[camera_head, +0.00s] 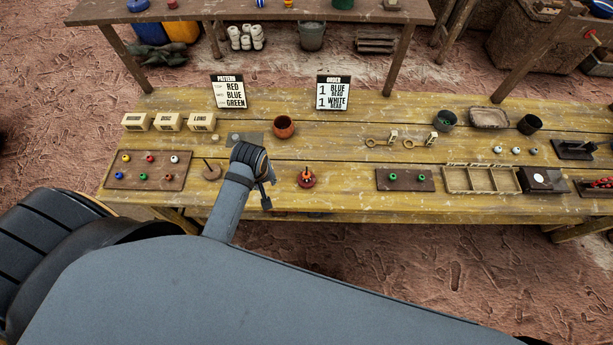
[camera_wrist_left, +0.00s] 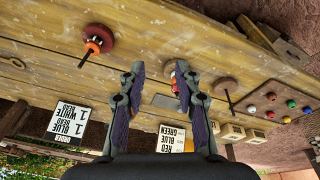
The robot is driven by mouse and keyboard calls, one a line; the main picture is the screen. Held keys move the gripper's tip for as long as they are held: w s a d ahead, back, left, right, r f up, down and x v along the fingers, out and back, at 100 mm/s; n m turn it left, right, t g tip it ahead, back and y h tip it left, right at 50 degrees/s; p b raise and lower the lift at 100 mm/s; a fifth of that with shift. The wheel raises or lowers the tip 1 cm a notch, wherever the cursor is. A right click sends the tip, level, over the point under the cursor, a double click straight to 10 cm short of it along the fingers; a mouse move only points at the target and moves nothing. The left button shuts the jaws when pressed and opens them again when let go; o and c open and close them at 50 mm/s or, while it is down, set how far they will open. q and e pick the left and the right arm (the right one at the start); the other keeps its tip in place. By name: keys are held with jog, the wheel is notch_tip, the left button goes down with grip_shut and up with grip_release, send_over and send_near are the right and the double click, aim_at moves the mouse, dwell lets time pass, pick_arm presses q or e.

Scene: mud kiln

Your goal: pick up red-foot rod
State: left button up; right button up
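The red-foot rod stands on the yellow wooden table, a round red base (camera_head: 306,183) with orange around its rod. In the left wrist view the red-foot rod (camera_wrist_left: 99,38) is at the upper left, outside the fingers, its dark rod passing through an orange piece. My left gripper (camera_head: 266,200) is over the table, to the left of the red-foot rod in the head view. In the left wrist view its fingers (camera_wrist_left: 160,70) are spread apart, with nothing visibly held. A reddish thing shows beside one finger, partly hidden. My right gripper is not in view.
A brown-foot rod (camera_head: 211,174) and a bead board (camera_head: 147,170) stand to the left. A brown cup (camera_head: 284,127) is behind. Table is bare between the red-foot rod and that board.

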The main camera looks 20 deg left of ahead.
pick_arm(q)
jog(key=w+d+n+g, duration=0.1)
jog(key=w+d+n, duration=0.2)
jog(key=w+n, duration=0.35)
jog(key=r+n+g, duration=0.1)
jog(key=n, duration=0.8)
send_over(307, 174)
jog(key=shift+w+r+h, duration=0.15)
jog(key=shift+r+h, duration=0.05)
jog(key=shift+h, duration=0.2)
notch_tip(307, 174, down, 5)
jog(key=shift+a+r, duration=0.15)
jog(key=shift+f, duration=0.5)
notch_tip(307, 174, down, 4)
jog(key=shift+f+b, duration=0.25)
jog(key=shift+b, duration=0.9)
jog(key=shift+f+b, duration=0.3)
jog(key=shift+r, duration=0.2)
jog(key=shift+c, duration=0.4)
